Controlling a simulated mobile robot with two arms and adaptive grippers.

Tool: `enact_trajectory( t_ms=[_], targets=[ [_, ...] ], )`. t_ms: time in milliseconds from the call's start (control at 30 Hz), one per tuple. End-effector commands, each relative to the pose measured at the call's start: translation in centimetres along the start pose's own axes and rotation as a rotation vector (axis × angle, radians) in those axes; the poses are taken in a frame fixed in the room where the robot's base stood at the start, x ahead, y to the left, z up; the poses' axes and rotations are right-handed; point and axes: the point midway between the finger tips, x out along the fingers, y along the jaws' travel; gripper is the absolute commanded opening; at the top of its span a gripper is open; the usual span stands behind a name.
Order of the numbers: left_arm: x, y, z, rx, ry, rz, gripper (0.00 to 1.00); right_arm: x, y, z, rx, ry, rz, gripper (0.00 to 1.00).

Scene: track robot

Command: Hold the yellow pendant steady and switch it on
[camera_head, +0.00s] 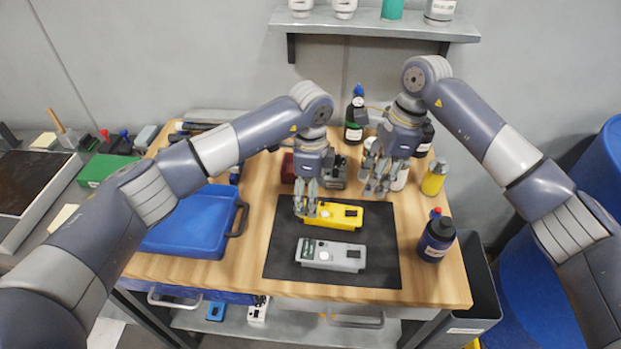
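The yellow pendant (335,222) lies on a dark mat (283,240) on the wooden bench, with a dark patch near its right end. My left gripper (305,211) points down at the pendant's left end and hides part of it. I cannot tell whether its fingers touch or grip the pendant. My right gripper (378,189) hangs just behind and to the right of the pendant, apart from it. Its fingers look parted, with nothing between them.
A grey pendant (331,256) lies in front on the same mat. A blue tray (185,232) stands left. A dark bottle (436,240) and a yellow container (434,178) stand right. Several bottles stand behind the grippers. The mat's right part is clear.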

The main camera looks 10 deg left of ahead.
Motion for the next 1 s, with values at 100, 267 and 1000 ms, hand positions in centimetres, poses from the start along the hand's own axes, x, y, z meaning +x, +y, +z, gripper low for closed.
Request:
enact_trajectory(
  t_ms=[100,267,1000],
  targets=[
    [2.2,0.1,0.0,0.001,0.000,0.002,0.72,0.0,0.0,0.0,0.000,0.000,0.000,0.33],
    [4.1,0.0,0.0,0.000,0.000,0.001,0.72,0.0,0.0,0.0,0.000,0.000,0.000,0.33],
    [5.1,0.0,0.0,0.001,0.002,0.000,0.16,0.0,0.0,0.0,0.000,0.000,0.000,0.33]
  ],
)
